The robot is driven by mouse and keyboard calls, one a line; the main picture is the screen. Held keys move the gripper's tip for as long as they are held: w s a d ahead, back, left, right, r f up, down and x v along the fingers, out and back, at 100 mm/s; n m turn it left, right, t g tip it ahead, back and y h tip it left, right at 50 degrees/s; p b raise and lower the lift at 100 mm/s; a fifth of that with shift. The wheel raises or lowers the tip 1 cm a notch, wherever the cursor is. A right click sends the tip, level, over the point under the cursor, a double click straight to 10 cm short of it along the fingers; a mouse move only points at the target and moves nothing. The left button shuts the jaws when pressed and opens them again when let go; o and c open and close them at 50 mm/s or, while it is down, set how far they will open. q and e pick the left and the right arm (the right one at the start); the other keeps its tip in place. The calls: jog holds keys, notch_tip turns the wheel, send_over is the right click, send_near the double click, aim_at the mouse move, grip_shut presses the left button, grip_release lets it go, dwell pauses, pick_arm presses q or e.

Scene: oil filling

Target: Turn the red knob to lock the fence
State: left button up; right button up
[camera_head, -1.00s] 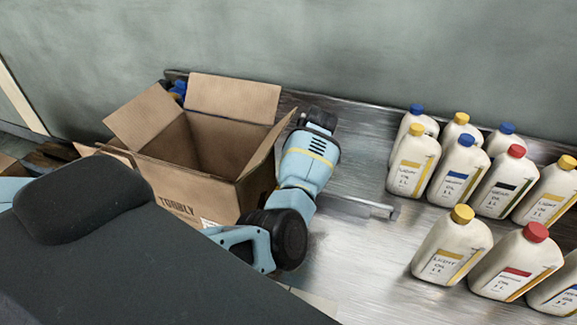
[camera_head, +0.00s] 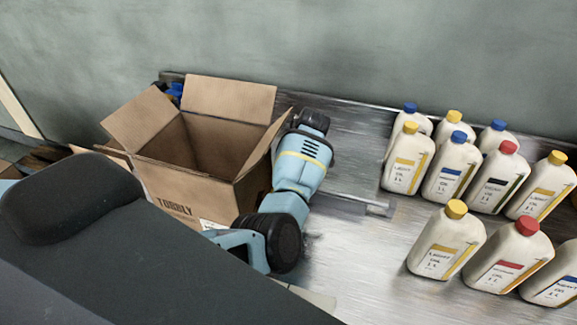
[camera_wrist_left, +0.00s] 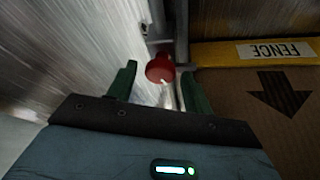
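In the left wrist view a round red knob (camera_wrist_left: 159,66) sits on a grey metal fitting beside a yellow edge with a FENCE label (camera_wrist_left: 276,51). My left gripper (camera_wrist_left: 160,75) has its two green fingers apart, one on each side of the knob. A small gap shows between the knob and each finger. In the head view my light-blue arm reaches down beside the cardboard box, and neither the gripper nor the knob can be made out there. My right gripper is not in view.
An open cardboard box (camera_head: 180,200) stands on the metal table (camera_head: 345,265), close to my arm. A short metal bar (camera_head: 375,208) lies to the right of the arm. Several white oil bottles (camera_head: 447,240) with coloured caps stand at the right. A grey wall (camera_head: 380,50) is behind.

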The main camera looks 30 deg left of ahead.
pick_arm(q)
jog(key=shift+r, duration=0.1)
jog(key=v, duration=0.7)
jog(key=shift+d+r, duration=0.2)
jog(key=shift+r, duration=0.1)
